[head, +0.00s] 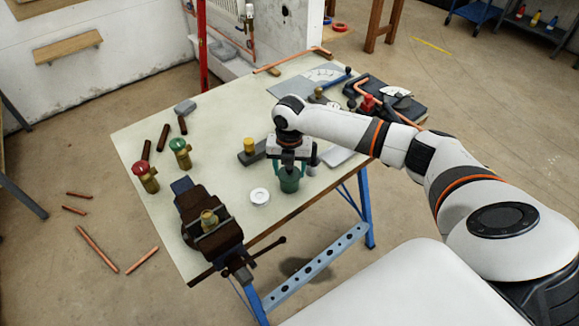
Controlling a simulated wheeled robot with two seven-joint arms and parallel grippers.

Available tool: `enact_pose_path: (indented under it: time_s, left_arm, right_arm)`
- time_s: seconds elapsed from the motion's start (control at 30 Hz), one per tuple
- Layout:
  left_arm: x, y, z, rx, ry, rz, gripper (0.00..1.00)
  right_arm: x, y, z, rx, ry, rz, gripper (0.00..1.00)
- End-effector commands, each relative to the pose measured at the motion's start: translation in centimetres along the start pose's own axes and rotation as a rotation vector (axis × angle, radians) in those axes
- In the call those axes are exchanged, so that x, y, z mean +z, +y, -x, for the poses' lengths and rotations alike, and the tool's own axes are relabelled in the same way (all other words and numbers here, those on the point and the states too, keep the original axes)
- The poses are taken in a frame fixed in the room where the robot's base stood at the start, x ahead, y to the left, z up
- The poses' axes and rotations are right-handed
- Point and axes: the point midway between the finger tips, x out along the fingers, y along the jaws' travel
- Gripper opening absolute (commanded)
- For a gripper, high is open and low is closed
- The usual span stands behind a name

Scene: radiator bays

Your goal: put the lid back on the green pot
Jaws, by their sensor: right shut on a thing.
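The green pot (289,184) stands upright near the table's front edge, right of the vise. My right gripper (289,170) points down directly over the pot. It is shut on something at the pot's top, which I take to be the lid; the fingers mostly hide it. I cannot tell whether the lid touches the pot's rim. My left gripper is not in view.
A dark vise (209,220) is at the front left corner. A brass fitting (249,147) on a grey block is behind. Red-handled (145,176) and green-handled (181,152) valves stand left.

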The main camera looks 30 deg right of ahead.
Motion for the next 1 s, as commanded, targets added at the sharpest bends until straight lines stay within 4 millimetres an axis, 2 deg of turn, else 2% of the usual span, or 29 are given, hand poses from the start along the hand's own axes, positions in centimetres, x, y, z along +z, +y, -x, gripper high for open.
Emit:
enact_pose_path:
  time_s: [1.0]
  left_arm:
    - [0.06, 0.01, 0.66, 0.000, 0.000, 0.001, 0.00]
  right_arm:
    - [-0.09, -0.01, 0.02, 0.000, 0.000, 0.000, 0.36]
